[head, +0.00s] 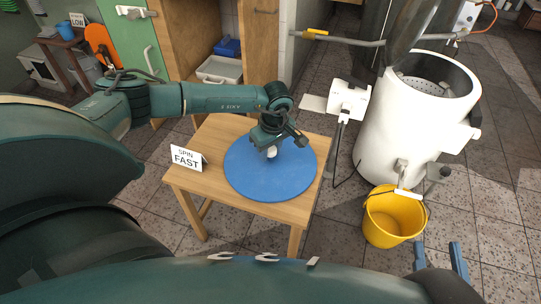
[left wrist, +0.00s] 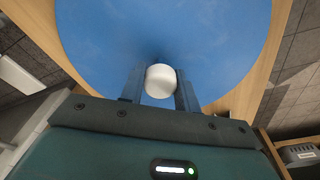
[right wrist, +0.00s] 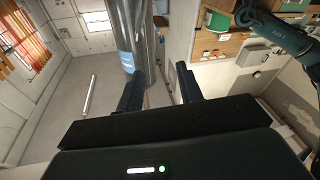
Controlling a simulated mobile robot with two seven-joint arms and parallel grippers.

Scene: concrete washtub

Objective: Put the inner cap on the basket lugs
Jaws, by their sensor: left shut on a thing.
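A large blue round disc (head: 250,183), which looks like the inner cap, lies flat over the wooden table. A white rounded knob (left wrist: 160,82) stands near its middle. My left gripper (head: 276,147) points down over the disc, its fingers shut on this knob; the left wrist view shows one finger on each side. The basket (head: 428,90) shows as a perforated metal drum inside the white spinner (head: 390,140) at the right, its top open. I cannot make out the lugs. My right gripper (head: 438,257) is open and empty at the lower right; it also shows in the right wrist view (right wrist: 160,85).
A "SPIN FAST" sign (head: 186,158) stands on the table's (head: 215,135) left part. A yellow bucket (head: 392,217) stands under the spinner's spout. A white box (head: 347,100) on a post stands between table and spinner. A raised grey lid (head: 412,30) stands behind the opening.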

